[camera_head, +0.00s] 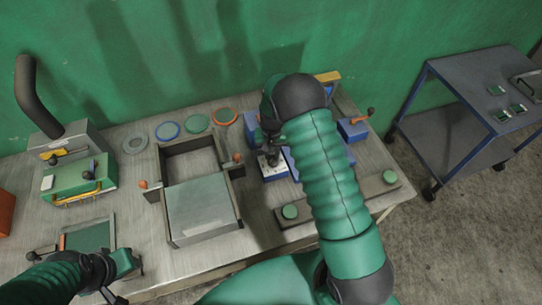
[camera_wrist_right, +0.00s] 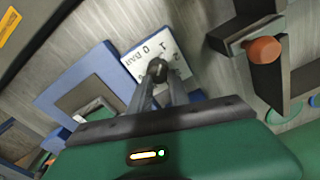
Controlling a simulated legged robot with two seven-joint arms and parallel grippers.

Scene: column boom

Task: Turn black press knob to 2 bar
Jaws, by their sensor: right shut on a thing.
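The black press knob (camera_wrist_right: 157,69) sits on a white dial plate (camera_wrist_right: 148,50) marked 0, 1, 2 and BAR, on a blue press base. My right gripper (camera_wrist_right: 158,82) is shut on the knob, its two fingers meeting at it. The knob's pointer is hidden, so I cannot tell which mark it faces. In the head view my right gripper (camera_head: 270,157) reaches down to the white plate (camera_head: 264,168), and my arm covers much of the blue press (camera_head: 276,172). My left gripper (camera_head: 118,290) is low at the left, away from the press; its jaws are unclear.
A metal frame with orange-knobbed levers (camera_head: 200,207) stands left of the press. A green machine (camera_head: 80,180) is further left. Coloured rings (camera_head: 198,122) lie at the back of the bench. A bar with green buttons (camera_head: 335,203) is in front of the press. A cart (camera_head: 480,90) stands right.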

